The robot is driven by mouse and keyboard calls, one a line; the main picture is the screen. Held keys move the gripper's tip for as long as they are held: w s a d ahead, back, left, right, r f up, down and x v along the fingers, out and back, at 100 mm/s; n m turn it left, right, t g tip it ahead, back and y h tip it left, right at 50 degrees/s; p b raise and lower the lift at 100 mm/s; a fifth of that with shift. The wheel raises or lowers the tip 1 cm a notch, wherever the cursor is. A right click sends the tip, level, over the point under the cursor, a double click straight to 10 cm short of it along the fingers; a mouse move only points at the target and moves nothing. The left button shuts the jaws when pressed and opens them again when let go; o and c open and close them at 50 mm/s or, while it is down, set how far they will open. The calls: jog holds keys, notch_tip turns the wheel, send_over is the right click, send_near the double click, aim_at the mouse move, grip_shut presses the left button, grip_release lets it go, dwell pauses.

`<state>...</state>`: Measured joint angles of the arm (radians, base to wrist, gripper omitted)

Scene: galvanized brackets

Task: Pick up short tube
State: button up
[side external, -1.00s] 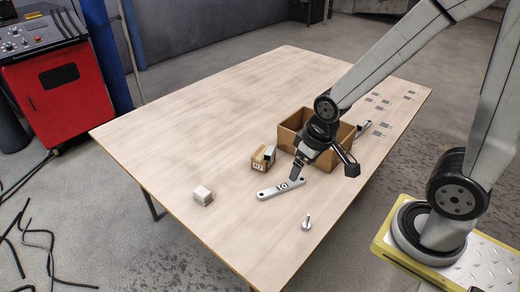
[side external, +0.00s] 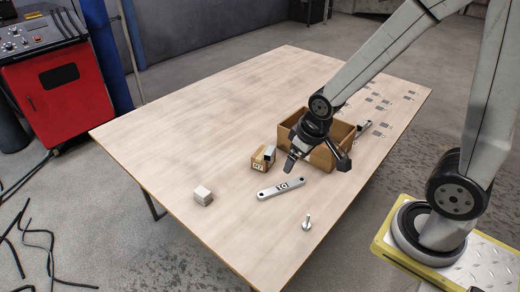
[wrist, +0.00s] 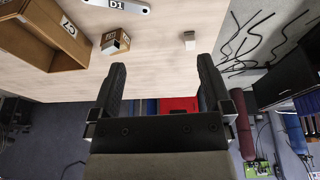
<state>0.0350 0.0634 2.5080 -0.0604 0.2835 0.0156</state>
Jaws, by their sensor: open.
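A small grey metal piece with a dark open end (side external: 269,153), which looks like a short tube, is at a little labelled cardboard box (side external: 258,163); I cannot tell whether it is in or beside it. In the wrist view the piece (wrist: 123,41) shows against the box (wrist: 110,44), upper left of my fingers. My gripper (side external: 291,163) is open and empty, above the table just right of the little box. In the wrist view its fingers (wrist: 161,63) are wide apart with bare table between them.
A flat labelled link plate (side external: 281,188) lies in front of the gripper. A larger open cardboard box (side external: 335,131) stands behind it. A pale block (side external: 202,196) and an upright bolt (side external: 307,222) stand nearer the front.

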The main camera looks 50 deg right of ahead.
jog(key=w+d+f+t+h, duration=0.1)
jog(key=w+d+f+t, duration=0.15)
jog(key=w+d, duration=0.65)
jog(key=n+t+y, duration=0.3)
jog(key=t, duration=0.2)
send_over(274, 151)
jog(key=s+a, duration=0.1)
jog(key=s, duration=0.2)
notch_tip(274, 151, down, 11)
jog(key=shift+s+d+f+n+t+y, duration=0.15)
jog(key=shift+d+f+n+t+y, duration=0.3)
jog(key=shift+f, duration=1)
jog(key=shift+s+d+f+t+y, duration=0.2)
jog(key=shift+f+y, duration=0.4)
jog(key=shift+f, duration=0.9)
jog(key=shift+s+d+f+n+t+y, duration=0.1)
jog(key=shift+d+f+n+t+y, duration=0.35)
jog(key=shift+f, duration=1)
jog(key=shift+a, duration=0.1)
jog(key=shift+x, duration=2.65)
jog(key=shift+s+f, duration=0.1)
jog(key=shift+f, duration=0.05)
